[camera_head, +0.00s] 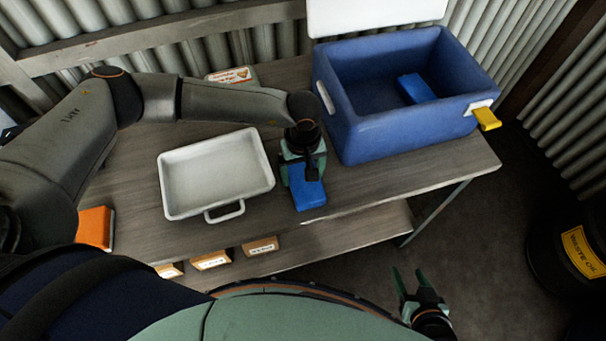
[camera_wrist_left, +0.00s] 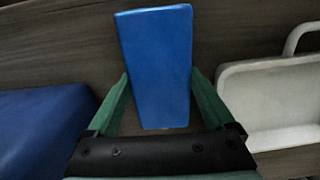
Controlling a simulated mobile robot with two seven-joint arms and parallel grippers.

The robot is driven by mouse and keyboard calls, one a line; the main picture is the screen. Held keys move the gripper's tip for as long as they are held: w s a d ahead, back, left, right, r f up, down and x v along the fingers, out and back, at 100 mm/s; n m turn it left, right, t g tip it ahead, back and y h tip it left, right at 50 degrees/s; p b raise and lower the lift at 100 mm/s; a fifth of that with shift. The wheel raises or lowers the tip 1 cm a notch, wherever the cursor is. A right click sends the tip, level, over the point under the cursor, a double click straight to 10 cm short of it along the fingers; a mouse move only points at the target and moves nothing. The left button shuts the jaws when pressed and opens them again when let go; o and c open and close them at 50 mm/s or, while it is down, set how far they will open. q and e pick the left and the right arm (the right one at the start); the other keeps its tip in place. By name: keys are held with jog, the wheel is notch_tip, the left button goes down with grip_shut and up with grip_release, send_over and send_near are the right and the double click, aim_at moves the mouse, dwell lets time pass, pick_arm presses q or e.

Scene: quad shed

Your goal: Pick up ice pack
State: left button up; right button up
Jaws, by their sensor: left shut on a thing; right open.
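A blue ice pack (camera_head: 308,194) lies on the grey wooden table between the white tray and the blue cooler. My left gripper (camera_head: 303,180) comes down over it from above and is shut on it. In the left wrist view the ice pack (camera_wrist_left: 157,65) sits between the two green fingers (camera_wrist_left: 160,95), which touch its sides near one end. A second blue ice pack (camera_head: 416,88) lies inside the blue cooler (camera_head: 385,135). My right gripper (camera_head: 410,286) is open and empty, low in front of the table.
A white tray (camera_head: 168,190) stands empty left of the ice pack; the cooler stands right of it, its white lid (camera_head: 375,12) raised behind and a yellow latch (camera_head: 487,119) at its side. An orange box (camera_head: 95,227) is at the left. A dark waste-oil drum (camera_head: 560,260) stands at the right.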

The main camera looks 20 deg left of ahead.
pick_arm(q)
grip_shut()
jog(key=shift+w+r, duration=0.1)
jog(key=shift+r, duration=0.05)
